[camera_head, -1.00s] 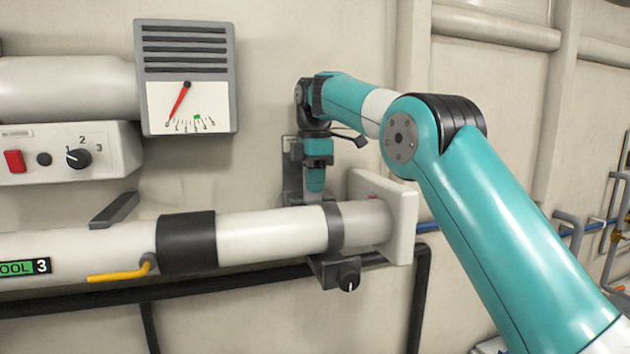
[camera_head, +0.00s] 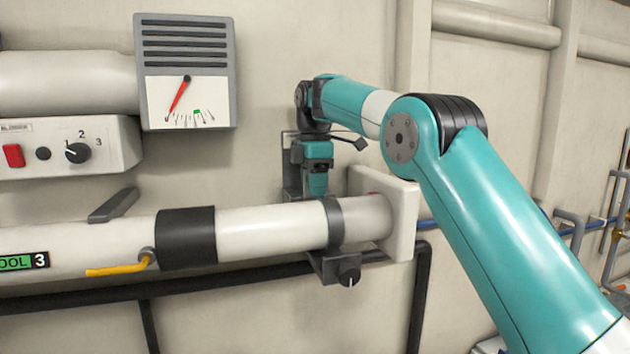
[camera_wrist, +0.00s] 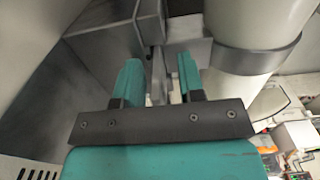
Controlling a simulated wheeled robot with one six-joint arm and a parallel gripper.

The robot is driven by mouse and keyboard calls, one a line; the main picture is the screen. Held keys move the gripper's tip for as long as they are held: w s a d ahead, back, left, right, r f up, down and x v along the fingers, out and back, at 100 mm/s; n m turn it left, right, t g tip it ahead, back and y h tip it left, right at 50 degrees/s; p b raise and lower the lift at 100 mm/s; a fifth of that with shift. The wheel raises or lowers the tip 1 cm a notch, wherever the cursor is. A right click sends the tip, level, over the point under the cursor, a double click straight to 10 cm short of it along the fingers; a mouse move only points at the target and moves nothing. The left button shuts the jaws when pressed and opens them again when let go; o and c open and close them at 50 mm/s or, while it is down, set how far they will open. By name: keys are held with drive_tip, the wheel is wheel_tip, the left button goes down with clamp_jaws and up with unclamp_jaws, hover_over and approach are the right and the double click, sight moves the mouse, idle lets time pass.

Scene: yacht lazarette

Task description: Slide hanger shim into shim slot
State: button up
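My gripper (camera_head: 318,188) points down just above the white pipe, beside a grey bracket (camera_head: 290,165) on the wall. In the wrist view its two teal fingers (camera_wrist: 160,85) are apart. A thin grey upright piece (camera_wrist: 158,75) shows in the gap between them, with no clear contact on either finger. I cannot tell whether this piece is the hanger shim or part of the bracket. The bracket also shows in the wrist view as grey plates (camera_wrist: 105,45) ahead of the fingers. The shim slot cannot be made out for certain.
The white pipe (camera_head: 270,228) runs below the gripper, with a grey clamp band (camera_head: 335,222) and a black knob (camera_head: 349,274) under it. A pale wall flange (camera_head: 405,215) stands right of it. A gauge (camera_head: 187,75) and a switch box (camera_head: 70,148) are at left.

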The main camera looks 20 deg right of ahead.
wheel_tip(320, 180, up, 12)
drive_tip(key=p, duration=0.6)
